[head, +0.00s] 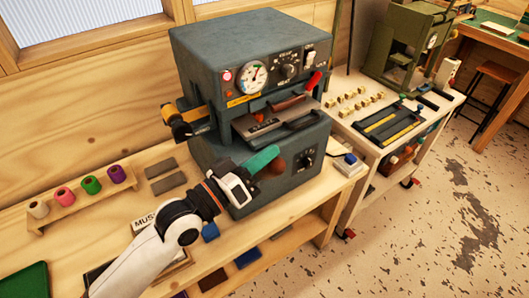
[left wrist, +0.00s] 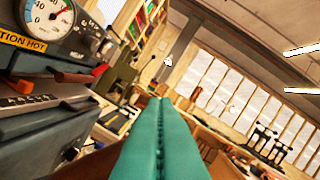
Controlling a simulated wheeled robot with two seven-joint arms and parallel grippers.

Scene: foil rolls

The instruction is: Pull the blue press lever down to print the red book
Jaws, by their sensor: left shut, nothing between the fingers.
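The blue-grey press (head: 235,45) stands on the wooden bench in the head view. It has a gauge, a control panel and an open middle slot. A brown rounded knob (head: 277,166) shows in front of the lower body. My left gripper (head: 274,151), with teal fingers, is shut and empty, close beside this knob; contact is unclear. The left wrist view shows its fingers and the press (left wrist: 40,110). My right gripper is out of view.
A rack of coloured spools (head: 90,186) stands at left. Grey blocks (head: 165,175) and a lettered plate (head: 145,219) lie on the bench. A second table at right holds brass pieces (head: 355,100), a black tray (head: 390,125) and a green machine (head: 400,45).

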